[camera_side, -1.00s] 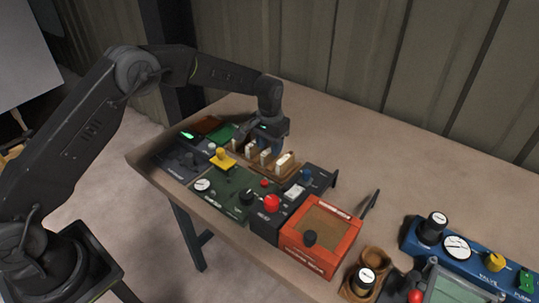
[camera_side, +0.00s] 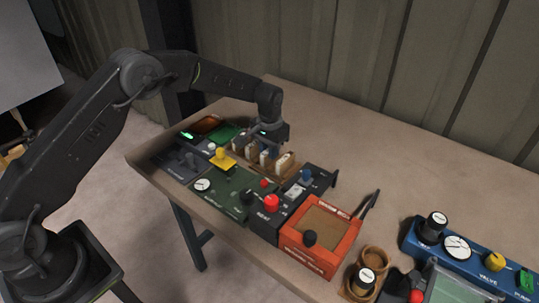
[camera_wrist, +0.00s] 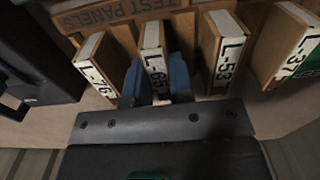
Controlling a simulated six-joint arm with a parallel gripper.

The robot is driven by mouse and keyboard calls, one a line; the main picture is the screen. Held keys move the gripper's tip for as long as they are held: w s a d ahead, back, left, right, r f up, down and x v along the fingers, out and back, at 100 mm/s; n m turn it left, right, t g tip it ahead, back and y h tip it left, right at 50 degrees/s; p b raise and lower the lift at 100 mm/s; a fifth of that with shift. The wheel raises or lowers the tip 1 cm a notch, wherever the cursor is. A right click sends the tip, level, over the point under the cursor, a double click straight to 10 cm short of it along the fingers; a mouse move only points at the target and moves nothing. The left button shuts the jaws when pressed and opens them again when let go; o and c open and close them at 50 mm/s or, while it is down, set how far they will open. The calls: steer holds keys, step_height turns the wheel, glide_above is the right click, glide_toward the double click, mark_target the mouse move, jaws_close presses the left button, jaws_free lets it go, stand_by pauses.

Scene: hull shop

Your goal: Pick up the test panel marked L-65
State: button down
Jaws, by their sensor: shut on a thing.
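The test panel marked L-65 (camera_wrist: 153,45) is a thin tan slab with a white label edge, near the middle of the wrist view. My gripper (camera_wrist: 157,82) has its blue fingers on both sides of it, shut on it. Panel L-76 (camera_wrist: 93,65) stands to its left; L-53 (camera_wrist: 228,50) and a partly cut-off panel (camera_wrist: 298,45) stand to its right. They stand in a wooden rack (camera_wrist: 122,10) lettered TEST PANELS. In the side view my gripper (camera_side: 264,148) is down among the panels at the rack; its fingertips are mostly hidden.
A blue valve box (camera_side: 465,258) stands at the right. The table (camera_side: 335,140) behind the rack is clear.

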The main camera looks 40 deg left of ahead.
steer(key=shift+r, duration=3.55)
